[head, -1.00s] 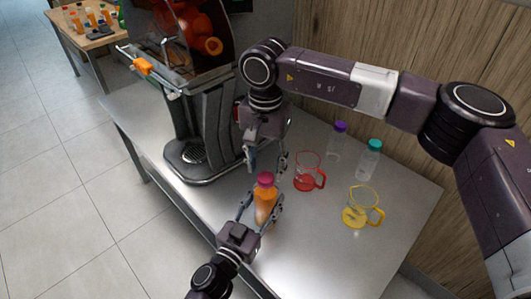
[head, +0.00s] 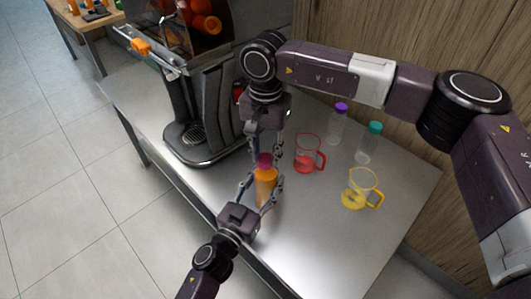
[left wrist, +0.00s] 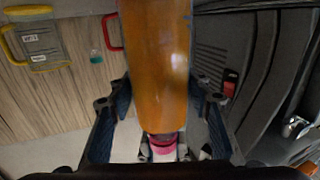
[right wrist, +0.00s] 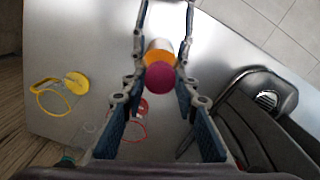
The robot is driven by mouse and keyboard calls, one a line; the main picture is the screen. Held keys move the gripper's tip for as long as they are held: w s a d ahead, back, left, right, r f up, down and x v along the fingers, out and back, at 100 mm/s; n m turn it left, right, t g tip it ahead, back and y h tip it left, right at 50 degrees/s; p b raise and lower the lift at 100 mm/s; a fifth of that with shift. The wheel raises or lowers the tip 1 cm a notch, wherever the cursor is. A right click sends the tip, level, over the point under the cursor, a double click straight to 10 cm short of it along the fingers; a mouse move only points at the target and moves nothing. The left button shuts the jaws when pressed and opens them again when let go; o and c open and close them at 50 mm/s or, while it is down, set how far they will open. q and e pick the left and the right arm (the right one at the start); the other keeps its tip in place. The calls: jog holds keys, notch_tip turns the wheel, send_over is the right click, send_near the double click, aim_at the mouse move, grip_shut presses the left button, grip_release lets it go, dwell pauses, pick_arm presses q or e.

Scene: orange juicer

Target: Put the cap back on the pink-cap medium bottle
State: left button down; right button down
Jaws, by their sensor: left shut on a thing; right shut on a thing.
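The medium bottle (head: 264,188) stands upright, full of orange juice, near the table's front edge. Its pink cap (head: 265,160) sits at the top, over the mouth; I cannot tell whether it is fully seated. My left gripper (head: 262,182) is shut around the bottle's body from the front. The bottle fills the middle of the left wrist view (left wrist: 158,70), with the cap (left wrist: 163,146) below it. My right gripper (head: 270,157) reaches down from above and is shut on the cap. In the right wrist view the cap (right wrist: 160,78) lies between its fingers.
The juicer (head: 205,110) stands to the left. A red-handled cup (head: 308,155) and a yellow-handled cup (head: 358,190) stand to the right. Behind them are a purple-cap bottle (head: 338,125) and a teal-cap bottle (head: 368,145). The table's front right (head: 310,240) is clear.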

jog(key=m, duration=2.1)
jog(key=shift+f+m, duration=0.1)
jog(key=shift+m, duration=0.3)
jog(key=m, duration=0.4)
jog(key=shift+w, duration=0.1)
jog(key=m, duration=0.3)
jog(key=shift+m, duration=0.4)
jog(key=c, duration=1.5)
grip_release()
